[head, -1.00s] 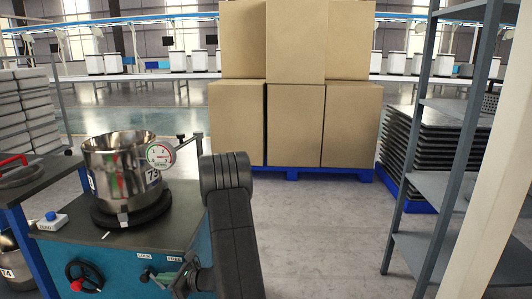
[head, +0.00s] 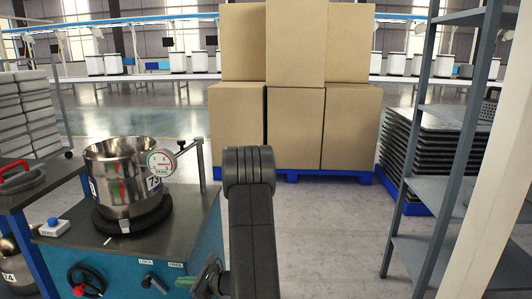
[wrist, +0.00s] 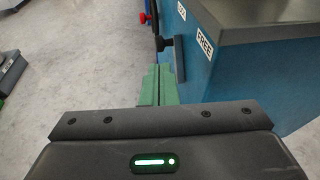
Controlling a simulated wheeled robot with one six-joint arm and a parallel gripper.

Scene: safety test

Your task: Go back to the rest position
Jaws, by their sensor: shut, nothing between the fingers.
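My gripper shows in the wrist view with two green fingers (wrist: 157,86) pressed together, shut with nothing between them. Beyond the fingertips are a dark lever handle (wrist: 170,45) and the blue side of the bench (wrist: 215,65), with a label reading FREE. In the head view my gripper (head: 208,272) is low in front of the bench's right side, partly hidden by my dark arm. The lever (head: 150,284) on the bench front is to the left of my gripper, apart from it in this view.
A steel pot (head: 128,180) stands on a black round base on the bench, beside a dial gauge (head: 162,162). Stacked cardboard boxes (head: 295,128) stand behind, and a grey metal shelf (head: 440,190) is at right. Floor between is clear.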

